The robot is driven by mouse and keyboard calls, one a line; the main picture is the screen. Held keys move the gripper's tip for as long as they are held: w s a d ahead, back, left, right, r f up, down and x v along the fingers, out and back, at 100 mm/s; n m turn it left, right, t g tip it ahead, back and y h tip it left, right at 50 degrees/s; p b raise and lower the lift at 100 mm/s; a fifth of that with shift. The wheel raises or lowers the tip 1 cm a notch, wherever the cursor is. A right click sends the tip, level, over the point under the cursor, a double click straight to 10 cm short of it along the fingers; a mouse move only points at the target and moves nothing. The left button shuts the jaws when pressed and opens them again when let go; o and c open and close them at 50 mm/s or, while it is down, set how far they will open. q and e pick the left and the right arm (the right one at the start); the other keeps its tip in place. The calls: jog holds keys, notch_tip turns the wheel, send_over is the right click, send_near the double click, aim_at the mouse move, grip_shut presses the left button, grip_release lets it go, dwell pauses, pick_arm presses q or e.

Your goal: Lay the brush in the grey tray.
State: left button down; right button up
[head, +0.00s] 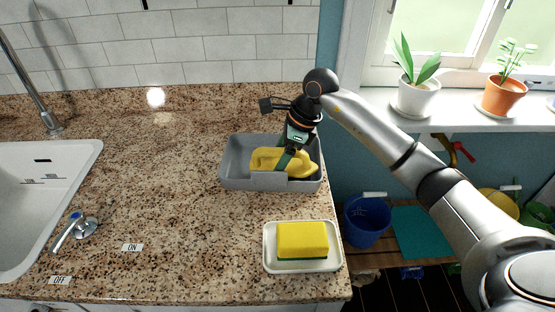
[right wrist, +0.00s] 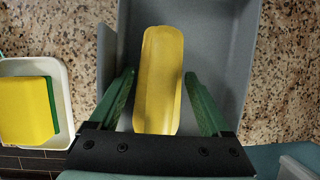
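The grey tray (head: 236,178) stands on the granite counter near its right edge. The yellow brush (head: 266,159) lies inside it, and it also shows in the right wrist view (right wrist: 160,75), lengthwise between the fingers. Its bristles are not visible. My right gripper (head: 288,158) reaches down into the tray over the brush. In the right wrist view its green fingers (right wrist: 160,76) are spread, one on each side of the brush, with a gap on both sides. The gripper hides part of the brush in the head view. My left gripper is not in view.
A white dish (head: 270,265) with a yellow and green sponge (head: 302,239) sits in front of the tray. A white sink (head: 30,205) and a tap handle (head: 76,228) are at left. The counter between is clear. Potted plants stand on the windowsill (head: 365,112).

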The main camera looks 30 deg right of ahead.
jog(key=shift+r, duration=0.25)
jog(key=v, duration=1.1)
jog(key=shift+s+d+r, duration=0.15)
jog(key=shift+r, duration=0.2)
jog(key=shift+s+f, duration=0.1)
